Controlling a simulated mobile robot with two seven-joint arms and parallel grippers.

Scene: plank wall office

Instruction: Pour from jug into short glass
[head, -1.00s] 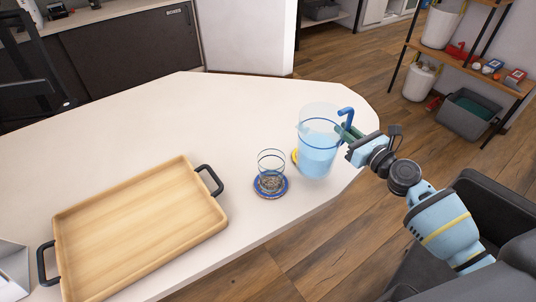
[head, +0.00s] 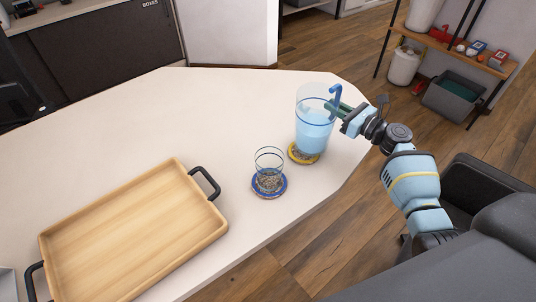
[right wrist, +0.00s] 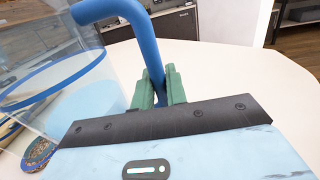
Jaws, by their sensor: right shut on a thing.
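The clear jug (head: 314,132) with light blue liquid and a blue handle stands upright at the right side of the table. Its base is on or just above a yellow-rimmed coaster (head: 304,157); I cannot tell if they touch. My right gripper (head: 340,112) is shut on the jug's blue handle, which also shows between the green fingers in the right wrist view (right wrist: 152,55). The short glass (head: 268,163) stands upright on a blue coaster (head: 269,192), left of the jug and apart from it. I see no liquid in it. My left gripper is out of view.
A wooden tray (head: 130,230) with black handles lies on the white table (head: 150,120) at the left front. The table behind the glass and tray is clear. A grey armchair (head: 470,210) stands at the right, near my right arm.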

